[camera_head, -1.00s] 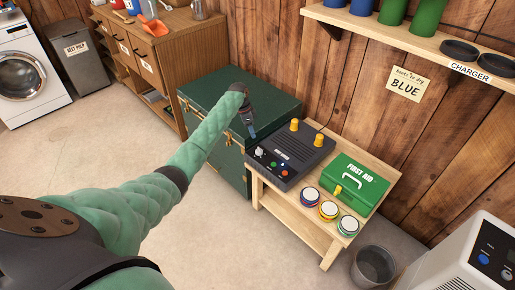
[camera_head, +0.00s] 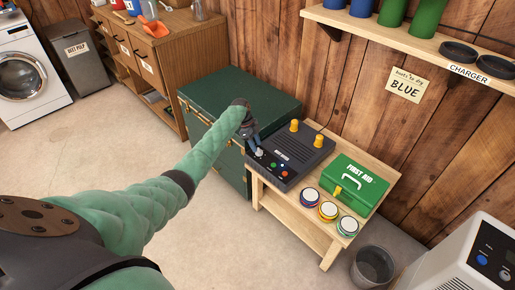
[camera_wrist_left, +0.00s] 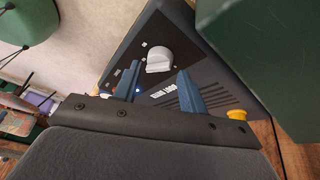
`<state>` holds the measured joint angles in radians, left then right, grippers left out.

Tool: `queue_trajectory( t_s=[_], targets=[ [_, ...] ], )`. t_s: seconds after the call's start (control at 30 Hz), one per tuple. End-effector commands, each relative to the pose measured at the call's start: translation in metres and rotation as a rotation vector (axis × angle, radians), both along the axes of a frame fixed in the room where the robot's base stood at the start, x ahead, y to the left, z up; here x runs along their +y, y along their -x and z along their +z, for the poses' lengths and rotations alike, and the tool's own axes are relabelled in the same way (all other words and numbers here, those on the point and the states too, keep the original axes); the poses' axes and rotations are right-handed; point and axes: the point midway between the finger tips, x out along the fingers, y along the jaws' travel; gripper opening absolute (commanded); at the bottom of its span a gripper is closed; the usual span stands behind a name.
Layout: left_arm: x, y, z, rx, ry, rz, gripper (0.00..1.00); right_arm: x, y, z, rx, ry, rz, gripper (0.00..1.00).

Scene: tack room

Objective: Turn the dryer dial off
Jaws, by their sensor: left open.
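The boot dryer (camera_head: 300,153) is a dark grey box with two yellow pegs, on a wooden bench against the wall. Its pale dial (camera_head: 260,153) is at the front left corner, beside small coloured buttons. In the left wrist view the dial (camera_wrist_left: 158,58) is a grey-white knob with a raised grip and small marks around it. My left gripper (camera_head: 256,147) is open above the dial. In the left wrist view its two blue fingers (camera_wrist_left: 159,68) appear on either side of the dial's lower part; I cannot tell whether they touch it. My right gripper is out of view.
A green first aid box (camera_head: 352,182) and several round tins (camera_head: 328,211) share the wooden bench (camera_head: 300,229). A dark green chest (camera_head: 222,105) stands close left of the dryer. A bucket (camera_head: 373,266) is on the floor at the right. The floor at left is clear.

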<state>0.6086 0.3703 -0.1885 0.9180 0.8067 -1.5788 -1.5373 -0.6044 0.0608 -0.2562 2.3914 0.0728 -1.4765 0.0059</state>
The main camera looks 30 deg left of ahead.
Motion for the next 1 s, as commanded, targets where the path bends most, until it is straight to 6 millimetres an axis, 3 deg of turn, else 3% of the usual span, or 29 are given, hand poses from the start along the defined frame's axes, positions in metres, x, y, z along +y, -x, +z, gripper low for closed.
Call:
queue_trajectory(
  t_s=[0.23, 0.57, 0.6, 0.77, 1.0],
  targets=[
    [-0.01, 0.001, -0.023, 0.001, -0.001, 0.0, 0.42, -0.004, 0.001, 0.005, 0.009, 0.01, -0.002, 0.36],
    [-0.011, 0.001, -0.028, 0.0, -0.001, 0.001, 0.42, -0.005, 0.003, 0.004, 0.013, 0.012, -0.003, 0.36],
    [-0.011, 0.001, -0.027, 0.0, -0.001, 0.001, 0.4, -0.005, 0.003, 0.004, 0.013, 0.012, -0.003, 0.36],
    [-0.011, 0.001, -0.027, 0.0, -0.001, 0.001, 0.11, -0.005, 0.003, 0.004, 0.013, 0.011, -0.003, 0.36],
    [-0.011, 0.001, -0.026, -0.001, 0.0, 0.017, 0.11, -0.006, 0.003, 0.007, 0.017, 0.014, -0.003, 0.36]
  ],
)
